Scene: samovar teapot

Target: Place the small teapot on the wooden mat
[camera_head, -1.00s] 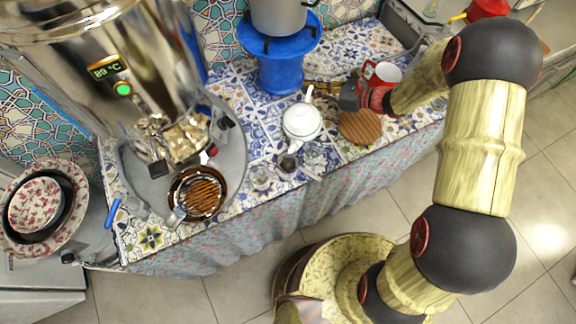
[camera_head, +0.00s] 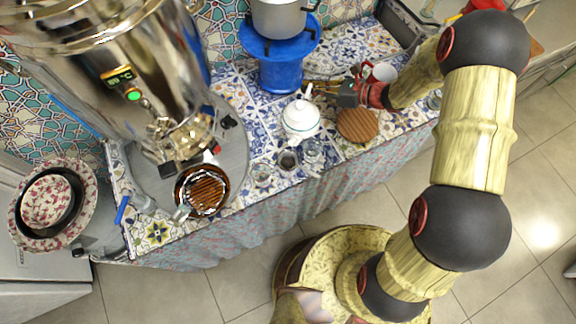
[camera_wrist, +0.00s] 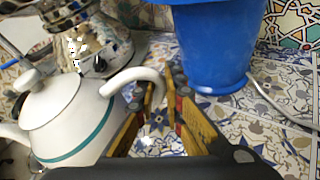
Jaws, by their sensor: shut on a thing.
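The small teapot (camera_head: 300,121) is white with a teal band and stands upright on the tiled counter. In the wrist view the teapot (camera_wrist: 70,120) fills the left side, its curved handle reaching right between my fingertips. The round brown wooden mat (camera_head: 357,126) lies flat and empty just right of the teapot. My gripper (camera_head: 318,92) comes from the right, behind the mat, to the handle at the teapot's back. In the wrist view my gripper (camera_wrist: 164,92) has its fingers close around the handle's end; it is shut on it.
A large metal samovar (camera_head: 140,90) stands at left, and a blue stand (camera_head: 281,70) with a pot is behind the teapot. Small glasses (camera_head: 288,160) stand in front of the teapot.

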